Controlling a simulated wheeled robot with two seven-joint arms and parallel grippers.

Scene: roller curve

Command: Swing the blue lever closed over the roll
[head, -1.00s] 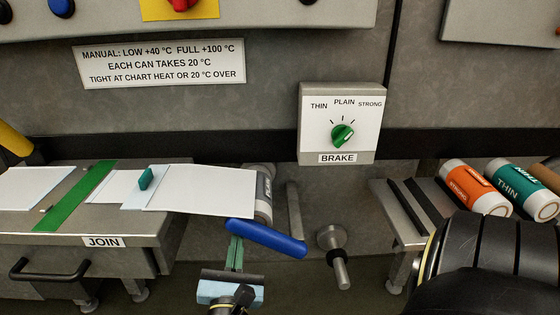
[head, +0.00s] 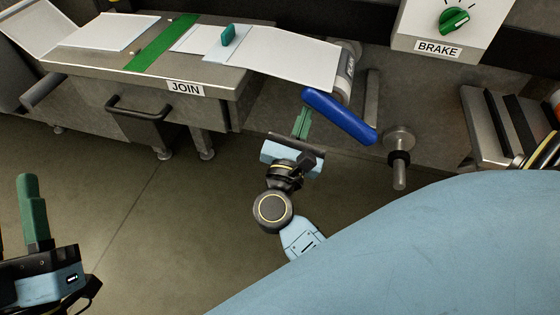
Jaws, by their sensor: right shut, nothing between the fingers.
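The blue lever (head: 340,116) slants down to the right, in front of the roll. The roll (head: 348,72) shows only its grey end at the right edge of the bench, with a white sheet (head: 290,58) running left from it. My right gripper (head: 303,120) is shut and empty, its green fingers pointing up just left of and below the lever. I cannot tell whether the fingertips touch the lever. My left gripper (head: 32,205) is at the lower left, far from the lever, partly cut off; its opening cannot be judged.
The JOIN bench (head: 200,88) has a green strip, a small green block and a black handle (head: 140,107). A metal spindle (head: 399,160) sticks out right of the lever. The BRAKE box (head: 440,28) is above. A rack (head: 492,125) stands at the right.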

